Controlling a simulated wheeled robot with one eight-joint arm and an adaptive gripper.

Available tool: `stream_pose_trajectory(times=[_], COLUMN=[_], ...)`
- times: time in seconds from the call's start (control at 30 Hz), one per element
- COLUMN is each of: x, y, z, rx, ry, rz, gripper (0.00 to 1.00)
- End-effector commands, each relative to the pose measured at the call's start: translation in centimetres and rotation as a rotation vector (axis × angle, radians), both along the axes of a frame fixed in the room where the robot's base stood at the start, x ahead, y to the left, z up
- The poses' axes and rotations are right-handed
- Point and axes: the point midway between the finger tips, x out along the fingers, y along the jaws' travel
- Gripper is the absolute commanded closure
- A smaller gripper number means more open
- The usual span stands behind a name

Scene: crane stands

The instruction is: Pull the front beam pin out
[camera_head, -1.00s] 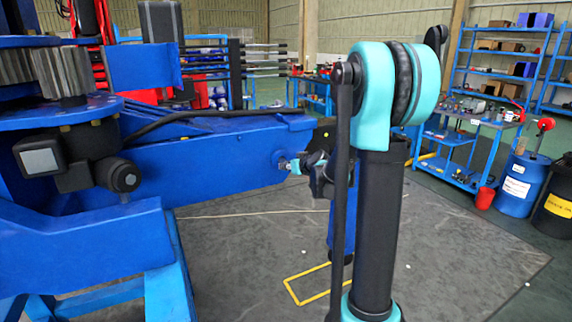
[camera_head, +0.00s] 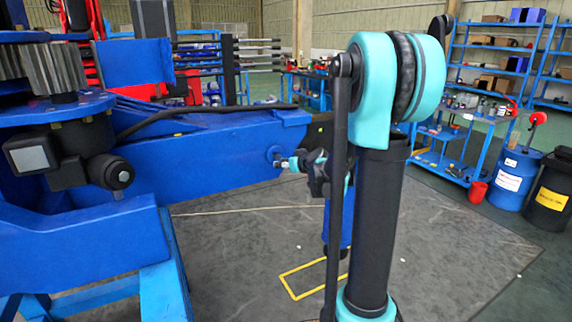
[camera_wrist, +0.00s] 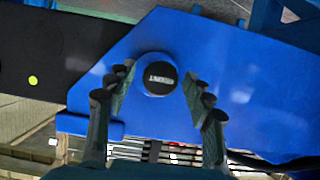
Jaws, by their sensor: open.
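The front beam pin (camera_wrist: 159,77) shows in the wrist view as a round black cap with small white lettering, set in the blue beam (camera_wrist: 215,60). My gripper (camera_wrist: 156,82) is open, with one ribbed finger left of the pin and one right of it. Neither finger visibly touches the pin. In the head view my gripper (camera_head: 292,163) is at the right end of the beam (camera_head: 200,165), close to its side face. The pin's end (camera_head: 278,163) is small there and partly covered by the fingers. The pin's shaft is hidden inside the beam.
A black part (camera_wrist: 35,60) with a yellow-green dot adjoins the beam in the wrist view. A blue support frame (camera_head: 160,275) stands at left. A blue shelf (camera_head: 500,55), a blue barrel (camera_head: 515,175) and a black barrel (camera_head: 552,190) stand at right. The floor between is clear.

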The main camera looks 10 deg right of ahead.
Motion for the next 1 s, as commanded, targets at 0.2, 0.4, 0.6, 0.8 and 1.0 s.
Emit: stream_pose_trajectory(times=[0.2, 0.4, 0.6, 0.8, 1.0], x=[-2.6, -5.4, -7.9, -9.6, -10.2], y=[-0.9, -1.8, -2.6, -3.2, -3.3], z=[1.1, 2.3, 3.4, 4.1, 4.4], rx=[0.001, 0.001, 0.001, 0.001, 0.000], ry=[0.000, 0.000, 0.000, 0.000, 0.000], rz=[-0.003, -0.003, -0.003, -0.003, 0.000], gripper=[0.48, 0.48, 0.48, 0.48, 0.48])
